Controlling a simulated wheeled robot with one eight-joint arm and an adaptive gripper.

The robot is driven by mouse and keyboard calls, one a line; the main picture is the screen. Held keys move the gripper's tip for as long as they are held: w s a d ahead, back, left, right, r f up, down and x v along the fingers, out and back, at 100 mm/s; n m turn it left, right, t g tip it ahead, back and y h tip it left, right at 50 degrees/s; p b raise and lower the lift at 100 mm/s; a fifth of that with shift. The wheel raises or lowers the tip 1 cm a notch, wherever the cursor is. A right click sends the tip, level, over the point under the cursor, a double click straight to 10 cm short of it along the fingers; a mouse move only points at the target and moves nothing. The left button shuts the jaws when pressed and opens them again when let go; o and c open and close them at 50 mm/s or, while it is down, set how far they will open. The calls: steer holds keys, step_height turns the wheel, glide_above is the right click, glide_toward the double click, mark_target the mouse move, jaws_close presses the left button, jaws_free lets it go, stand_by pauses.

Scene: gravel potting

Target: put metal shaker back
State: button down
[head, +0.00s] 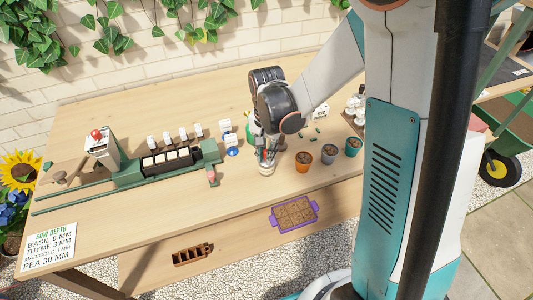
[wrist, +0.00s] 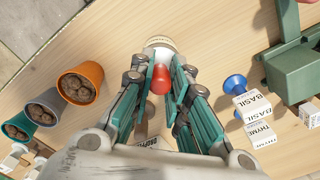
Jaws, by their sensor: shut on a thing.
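My gripper (head: 267,160) is low over the table's front middle, left of the plant pots. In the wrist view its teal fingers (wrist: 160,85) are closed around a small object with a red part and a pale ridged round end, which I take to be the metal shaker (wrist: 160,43). The fingers hide much of its body. In the head view its pale lower end (head: 266,170) shows just under the fingers, at or close above the tabletop; I cannot tell if it touches.
Terracotta (head: 304,161), grey (head: 329,154) and teal (head: 353,147) pots stand right of my gripper. A green rail device (head: 130,174) is left. Seed packets (wrist: 252,105) and a blue-based piece (head: 231,151) are close by. A purple tray (head: 275,222) sits lower. White bottles (head: 355,102) stand back right.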

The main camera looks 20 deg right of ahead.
steer(key=shift+f, duration=0.1)
steer(key=c, duration=1.5)
jaws_free()
steer(key=shift+c, duration=0.2)
step_height(320, 180, up, 12)
steer(key=p, duration=0.4)
steer(key=s+r+n+t, duration=0.7)
steer(key=s+r+n, duration=0.2)
steer(key=s, duration=0.6)
steer(key=shift+r, duration=1.2)
